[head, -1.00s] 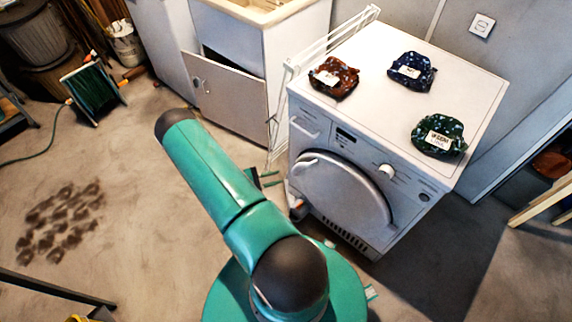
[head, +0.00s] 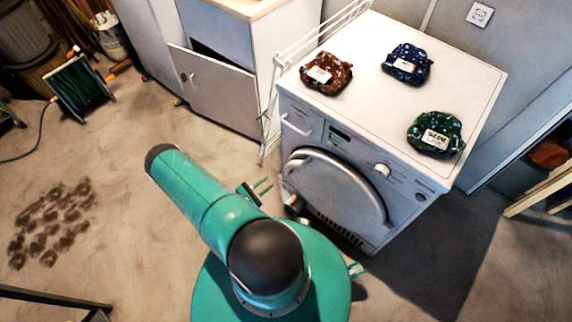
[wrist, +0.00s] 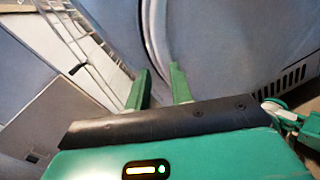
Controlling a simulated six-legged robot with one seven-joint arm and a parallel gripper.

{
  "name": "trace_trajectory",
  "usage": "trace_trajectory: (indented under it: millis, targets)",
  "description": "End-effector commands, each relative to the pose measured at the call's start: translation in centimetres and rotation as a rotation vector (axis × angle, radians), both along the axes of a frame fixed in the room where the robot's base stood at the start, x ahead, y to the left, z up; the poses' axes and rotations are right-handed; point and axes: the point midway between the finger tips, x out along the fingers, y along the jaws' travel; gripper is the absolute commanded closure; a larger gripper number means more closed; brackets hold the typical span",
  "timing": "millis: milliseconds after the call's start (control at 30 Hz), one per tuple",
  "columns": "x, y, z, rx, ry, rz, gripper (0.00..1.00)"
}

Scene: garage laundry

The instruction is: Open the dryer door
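The white dryer (head: 320,118) stands right of centre in the head view. Its round grey door (head: 345,190) is on the front and looks shut. A pale handle (head: 298,160) sits at the door's left edge. My gripper (head: 264,187) is left of the door, its fingers pointing toward the dryer and apart from the handle. In the wrist view my gripper (wrist: 160,80) is open, with two green fingers spread and nothing held. The door's curved pale rim (wrist: 155,38) shows beyond the gap between the fingers.
Brown, blue and green packets (head: 434,133) lie on the dryer's top. A white folding rack (head: 270,110) leans at the dryer's left, close to my gripper. A sink cabinet with an ajar door (head: 212,90) is behind.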

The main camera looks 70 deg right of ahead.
Motion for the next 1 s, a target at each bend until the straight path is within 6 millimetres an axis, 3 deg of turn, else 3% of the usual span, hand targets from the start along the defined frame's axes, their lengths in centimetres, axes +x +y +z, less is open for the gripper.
trace_trajectory:
  millis: [600, 767, 1000]
  targets:
    - [-6.0, -9.7, 0.0, -0.001, -0.002, -0.004, 0.78]
    - [-6.5, -10.9, 0.0, 0.000, -0.001, -0.001, 0.78]
    - [-6.6, -11.0, 0.0, 0.000, 0.000, 0.000, 0.78]
